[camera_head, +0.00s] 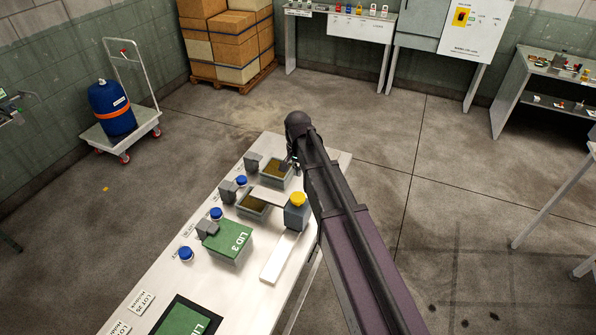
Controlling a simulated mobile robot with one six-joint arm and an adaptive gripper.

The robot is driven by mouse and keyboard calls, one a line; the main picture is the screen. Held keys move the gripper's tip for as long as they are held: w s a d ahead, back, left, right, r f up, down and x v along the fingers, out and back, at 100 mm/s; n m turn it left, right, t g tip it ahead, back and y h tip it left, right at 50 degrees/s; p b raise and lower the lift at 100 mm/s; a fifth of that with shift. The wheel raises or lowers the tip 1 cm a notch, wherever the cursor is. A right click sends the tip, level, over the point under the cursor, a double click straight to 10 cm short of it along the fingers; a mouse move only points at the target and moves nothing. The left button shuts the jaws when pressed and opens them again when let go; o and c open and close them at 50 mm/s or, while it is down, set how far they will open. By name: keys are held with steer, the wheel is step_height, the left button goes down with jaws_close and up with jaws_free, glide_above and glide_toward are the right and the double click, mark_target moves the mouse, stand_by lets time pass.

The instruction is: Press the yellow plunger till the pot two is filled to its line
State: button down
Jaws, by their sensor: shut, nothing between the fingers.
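The yellow plunger (298,199) stands on top of a grey-blue dispenser (296,217) on the right side of the white bench. Left of it is a middle open pot (252,213) with brownish content. A farther open pot (272,182) also holds brownish content. A nearer pot is covered by a green lid marked LID 3 (229,238). No pot number shows on the open pots, and I cannot make out a fill line. My gripper (287,164) is shut and empty, beside or over the far pot, beyond the plunger and apart from it.
Blue caps (216,213) and grey blocks (228,192) line the bench's left side. A white strip (280,256) lies before the dispenser. A trolley with a blue drum (112,108) stands on the floor at left.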

mark_target(298, 196)
steer(key=shift+f+b, duration=5)
steer(key=shift+f, duration=0.25)
step_height(298, 196, down, 3)
steer(key=b, duration=0.3)
steer(key=shift+s, duration=0.1)
steer(key=shift+r, duration=0.25)
steer(key=shift+r+p, duration=0.2)
steer(key=shift+p, duration=0.25)
step_height(298, 196, up, 13)
steer(key=p, duration=1.3)
steer(key=shift+r, duration=0.15)
